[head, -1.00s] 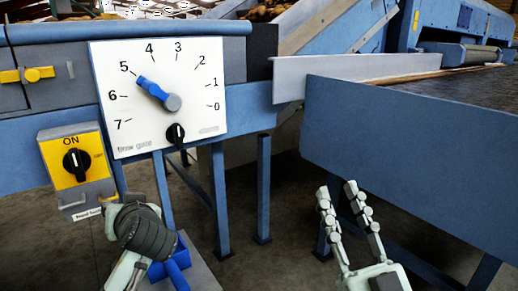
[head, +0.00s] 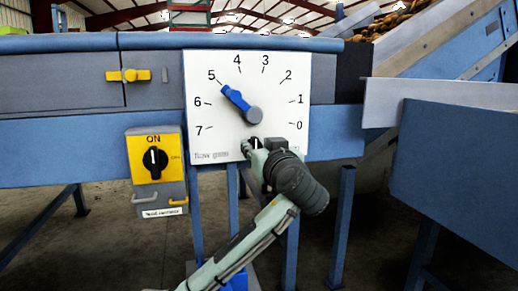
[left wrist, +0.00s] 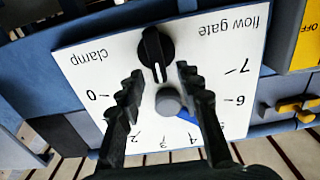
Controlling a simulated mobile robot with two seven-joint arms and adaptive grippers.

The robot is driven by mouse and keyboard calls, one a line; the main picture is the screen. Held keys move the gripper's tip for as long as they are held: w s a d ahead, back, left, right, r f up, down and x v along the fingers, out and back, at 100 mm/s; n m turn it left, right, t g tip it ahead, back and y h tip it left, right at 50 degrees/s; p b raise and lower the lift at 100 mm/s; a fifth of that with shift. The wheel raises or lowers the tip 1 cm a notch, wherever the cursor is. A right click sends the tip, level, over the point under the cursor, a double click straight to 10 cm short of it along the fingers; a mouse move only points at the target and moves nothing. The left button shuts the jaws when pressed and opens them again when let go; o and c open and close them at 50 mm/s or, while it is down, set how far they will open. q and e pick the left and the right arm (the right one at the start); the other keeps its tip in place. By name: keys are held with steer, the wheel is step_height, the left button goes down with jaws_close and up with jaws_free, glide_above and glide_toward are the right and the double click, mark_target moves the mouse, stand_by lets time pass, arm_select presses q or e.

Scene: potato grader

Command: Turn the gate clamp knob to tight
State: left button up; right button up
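The black gate clamp knob (left wrist: 154,52) sits on the white flow gate panel (left wrist: 85,65), which appears upside down in the left wrist view. The knob's white line runs roughly up and down there. My left gripper (left wrist: 160,72) is open, with a finger on either side near the knob; I cannot tell whether they touch it. In the head view my left gripper (head: 256,152) is at the panel's lower edge and largely hides the knob and the clamp label. The blue gate lever (head: 236,100) points near 5. My right gripper is out of view.
A yellow ON switch box (head: 140,165) with a black knob hangs left of the panel. A yellow latch (head: 128,75) is on the blue machine frame. A blue side panel (head: 455,160) stands at the right. Blue legs stand below.

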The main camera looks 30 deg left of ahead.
arm_select(q)
steer(key=shift+w+a, duration=0.3)
steer(key=shift+a, duration=0.05)
steer(key=shift+c, duration=0.6)
jaws_close()
